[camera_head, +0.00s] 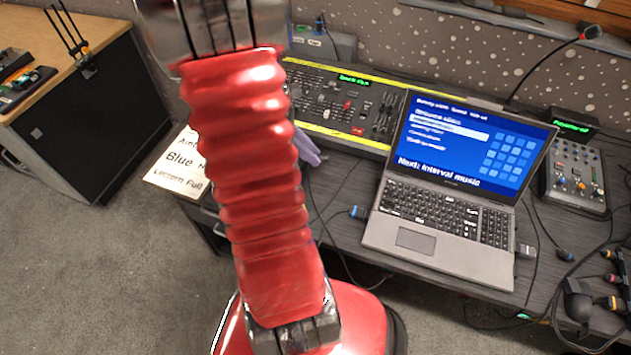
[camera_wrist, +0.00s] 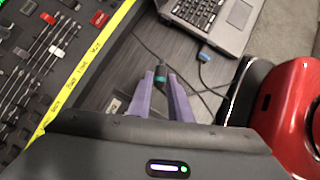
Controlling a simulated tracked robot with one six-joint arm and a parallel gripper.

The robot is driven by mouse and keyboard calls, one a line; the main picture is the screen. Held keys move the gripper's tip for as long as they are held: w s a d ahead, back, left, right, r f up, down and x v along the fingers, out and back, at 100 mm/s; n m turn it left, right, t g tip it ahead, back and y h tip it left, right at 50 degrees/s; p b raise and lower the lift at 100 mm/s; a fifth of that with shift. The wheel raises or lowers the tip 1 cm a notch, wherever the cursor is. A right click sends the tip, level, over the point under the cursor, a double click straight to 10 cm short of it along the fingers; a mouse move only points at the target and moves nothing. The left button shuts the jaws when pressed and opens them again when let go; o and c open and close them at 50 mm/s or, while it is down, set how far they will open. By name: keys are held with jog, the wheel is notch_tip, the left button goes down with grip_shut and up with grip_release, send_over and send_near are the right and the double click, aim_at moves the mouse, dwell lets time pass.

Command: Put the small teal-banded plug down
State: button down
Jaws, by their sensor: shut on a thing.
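The small teal-banded plug (camera_wrist: 160,76) is dark with a teal ring. It shows in the wrist view between the tips of my purple fingers. My gripper (camera_wrist: 164,80) is shut on it, over the dark desk (camera_wrist: 150,42); I cannot tell whether the plug touches the desk top. In the head view my red arm hides most of my gripper. Only part of a purple finger (camera_head: 307,150) shows there, left of the laptop, and the plug is hidden.
The open laptop (camera_head: 440,237) stands right of my gripper, with a blue-banded plug (camera_head: 359,212) at its left side. The fader console (camera_head: 340,136) with a yellow edge lies behind. A labelled sheet (camera_head: 165,181) is at left. Dark cables cross the desk nearby.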

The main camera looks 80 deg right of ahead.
jog(key=shift+s+f, duration=0.1)
jog(key=shift+f, duration=2.65)
jog(key=shift+f, duration=2.05)
jog(key=shift+f, duration=0.25)
jog(key=c, duration=1.6)
grip_release()
jog(key=shift+c, duration=0.2)
